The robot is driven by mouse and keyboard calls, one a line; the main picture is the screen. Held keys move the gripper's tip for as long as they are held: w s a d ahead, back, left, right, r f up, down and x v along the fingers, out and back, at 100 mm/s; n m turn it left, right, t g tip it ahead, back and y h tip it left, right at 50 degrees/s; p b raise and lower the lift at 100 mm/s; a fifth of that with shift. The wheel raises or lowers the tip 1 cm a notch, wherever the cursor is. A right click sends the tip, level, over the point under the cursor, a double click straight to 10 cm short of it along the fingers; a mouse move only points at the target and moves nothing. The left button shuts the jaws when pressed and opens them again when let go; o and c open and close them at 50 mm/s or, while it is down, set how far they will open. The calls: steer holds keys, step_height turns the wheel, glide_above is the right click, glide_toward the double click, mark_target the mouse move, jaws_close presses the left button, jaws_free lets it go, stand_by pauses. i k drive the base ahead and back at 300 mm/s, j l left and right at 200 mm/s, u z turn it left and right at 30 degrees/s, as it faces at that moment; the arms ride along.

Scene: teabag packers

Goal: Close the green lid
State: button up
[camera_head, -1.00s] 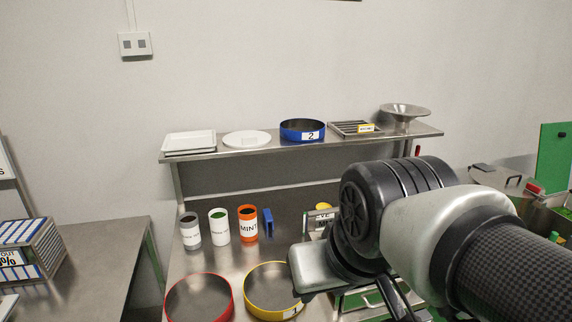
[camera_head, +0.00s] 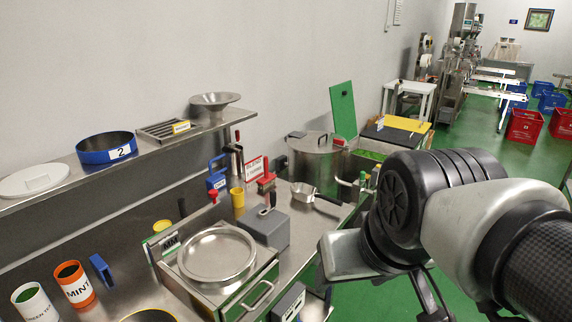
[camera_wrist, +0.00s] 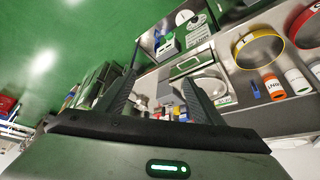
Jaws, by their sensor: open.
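The green lid (camera_head: 343,112) is a flat green panel standing upright, tilted slightly, at the back of the bench in the head view. A low container with a green inside (camera_head: 368,156) is below and to the right of it, and the lid appears open. My gripper (camera_wrist: 160,92) is open and empty in the wrist view, its two dark fingers spread apart. I cannot clearly make out the lid in the wrist view.
A large steel pot (camera_head: 318,160) stands just in front of the lid. A steel pan (camera_head: 308,192), a grey box (camera_head: 264,228) and a round-topped scale (camera_head: 217,255) crowd the bench. A black-and-yellow-topped unit (camera_head: 402,130) is behind. Green floor (camera_head: 472,225) lies open to the right.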

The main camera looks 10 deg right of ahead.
mark_target(341, 95)
steer(key=z, duration=0.75)
steer(key=i+l+z, duration=0.45)
steer(key=i, duration=0.35)
steer(key=i+l+z, duration=0.1)
steer(key=i, duration=0.7)
steer(key=i+l+z, duration=0.15)
steer(key=i, duration=0.65)
steer(key=i+u, duration=0.1)
steer(key=i, duration=0.7)
steer(key=i+l+u, duration=0.15)
steer(key=i, duration=0.6)
steer(key=i+u, duration=0.2)
steer(key=u, duration=0.2)
steer(key=i+u, duration=0.2)
steer(key=u, duration=0.15)
steer(key=i+u, duration=0.2)
steer(key=u, duration=0.2)
steer(key=i+l+u, duration=0.2)
steer(key=u, duration=0.2)
steer(key=i+l+u, duration=0.1)
steer(key=i+u, duration=0.15)
steer(key=u, duration=0.15)
steer(key=i+l+u, duration=0.25)
steer(key=u, duration=0.2)
